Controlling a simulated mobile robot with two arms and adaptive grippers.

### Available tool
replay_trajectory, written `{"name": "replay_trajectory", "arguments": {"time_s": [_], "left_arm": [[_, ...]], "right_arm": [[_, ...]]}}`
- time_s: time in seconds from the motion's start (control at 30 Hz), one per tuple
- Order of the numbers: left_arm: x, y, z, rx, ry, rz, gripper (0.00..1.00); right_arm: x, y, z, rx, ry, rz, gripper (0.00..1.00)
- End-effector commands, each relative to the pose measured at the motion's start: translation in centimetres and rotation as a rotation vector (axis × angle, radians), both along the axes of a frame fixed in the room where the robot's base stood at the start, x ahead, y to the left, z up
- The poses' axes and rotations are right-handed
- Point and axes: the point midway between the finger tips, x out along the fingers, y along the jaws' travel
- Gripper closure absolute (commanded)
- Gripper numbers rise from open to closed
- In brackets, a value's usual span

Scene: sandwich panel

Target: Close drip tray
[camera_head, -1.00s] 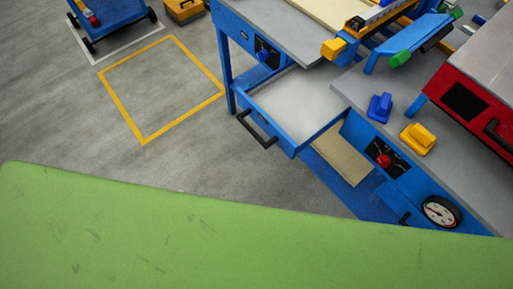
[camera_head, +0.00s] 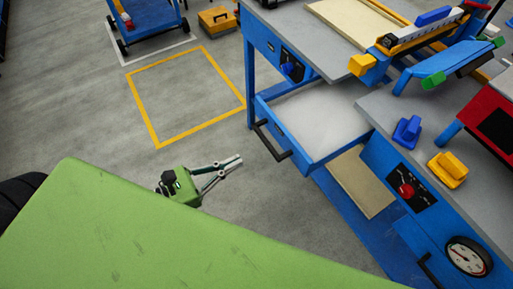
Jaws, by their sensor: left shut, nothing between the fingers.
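The drip tray (camera_head: 318,122) is a blue-walled drawer with a pale grey inside, pulled out from the blue workbench. Its black bar handle (camera_head: 272,141) is on the front face, toward the left. My right gripper is not in view.
The blue workbench (camera_head: 272,45) carries a yellow and blue fixture. A red machine (camera_head: 493,122), a blue clamp (camera_head: 407,132) and a yellow clamp (camera_head: 448,168) are at right. A gauge (camera_head: 467,257) is low right. Floor left of the tray is clear, with a yellow-outlined square (camera_head: 186,97).

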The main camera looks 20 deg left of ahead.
Motion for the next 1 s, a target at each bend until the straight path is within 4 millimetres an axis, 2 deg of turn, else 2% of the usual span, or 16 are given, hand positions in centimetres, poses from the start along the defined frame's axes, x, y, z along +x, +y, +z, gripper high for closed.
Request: {"name": "replay_trajectory", "arguments": {"time_s": [0.1,0.33,0.5,1.0], "left_arm": [[2.1,-1.6,0.4,-0.001,-0.003,-0.001,1.00],[4.9,-3.7,0.2,-0.001,0.000,0.000,1.00],[5.6,-4.3,0.0,0.000,0.001,0.000,1.00],[6.2,-4.8,-0.1,0.000,0.000,0.001,1.00]], "right_arm": [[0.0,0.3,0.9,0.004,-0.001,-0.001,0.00],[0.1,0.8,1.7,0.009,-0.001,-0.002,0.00],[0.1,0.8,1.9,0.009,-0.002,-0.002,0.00],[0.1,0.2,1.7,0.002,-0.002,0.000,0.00]]}}
